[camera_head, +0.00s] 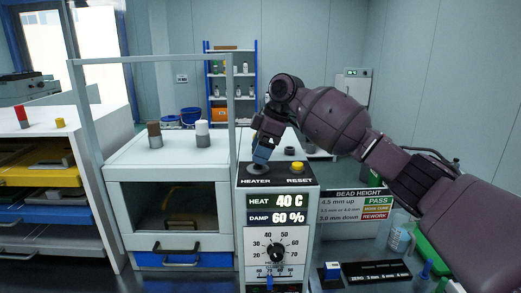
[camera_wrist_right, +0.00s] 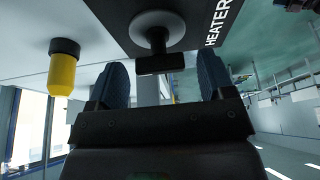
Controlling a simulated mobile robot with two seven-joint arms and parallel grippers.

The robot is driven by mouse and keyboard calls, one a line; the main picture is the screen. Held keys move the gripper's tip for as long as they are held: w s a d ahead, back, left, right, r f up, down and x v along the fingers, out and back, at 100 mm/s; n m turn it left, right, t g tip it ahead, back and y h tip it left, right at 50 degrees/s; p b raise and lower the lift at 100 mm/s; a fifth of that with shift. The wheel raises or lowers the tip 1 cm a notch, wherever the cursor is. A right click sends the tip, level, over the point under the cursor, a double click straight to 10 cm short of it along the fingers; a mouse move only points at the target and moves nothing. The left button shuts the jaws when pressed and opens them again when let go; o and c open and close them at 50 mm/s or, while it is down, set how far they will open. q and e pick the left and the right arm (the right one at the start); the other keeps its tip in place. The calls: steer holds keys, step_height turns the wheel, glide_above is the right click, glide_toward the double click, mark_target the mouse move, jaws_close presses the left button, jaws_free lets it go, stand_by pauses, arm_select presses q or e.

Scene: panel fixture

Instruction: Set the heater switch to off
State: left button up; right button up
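The heater switch (camera_head: 256,169) is on top of the control box (camera_head: 278,181), by the HEATER label. In the right wrist view it shows as a round pale base with a short stem and a dark bar-shaped tip (camera_wrist_right: 160,63). My right gripper (camera_head: 262,154) is right above the switch and partly hides it in the head view. In the right wrist view its two blue fingers (camera_wrist_right: 162,82) are spread apart, with the dark tip between them near the fingertips and a gap on each side. I cannot tell the switch's setting. My left gripper is not in view.
The yellow reset button (camera_head: 297,167) stands beside the switch; it also shows in the right wrist view (camera_wrist_right: 63,68). The box's front reads HEAT 40 C and DAMP 60%, above a dial (camera_head: 275,249). A glass-fronted cabinet (camera_head: 130,219) stands left, a bead height sign (camera_head: 352,205) right.

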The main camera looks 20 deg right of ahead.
arm_select(q)
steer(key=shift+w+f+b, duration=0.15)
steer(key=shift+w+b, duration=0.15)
steer(key=shift+b, duration=0.3)
arm_select(e)
steer(key=v, duration=1)
steer(key=shift+r, duration=0.4)
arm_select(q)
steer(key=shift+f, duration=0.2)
arm_select(e)
steer(key=shift+d, duration=0.15)
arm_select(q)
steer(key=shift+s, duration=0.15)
arm_select(e)
steer(key=shift+s+f, duration=0.1)
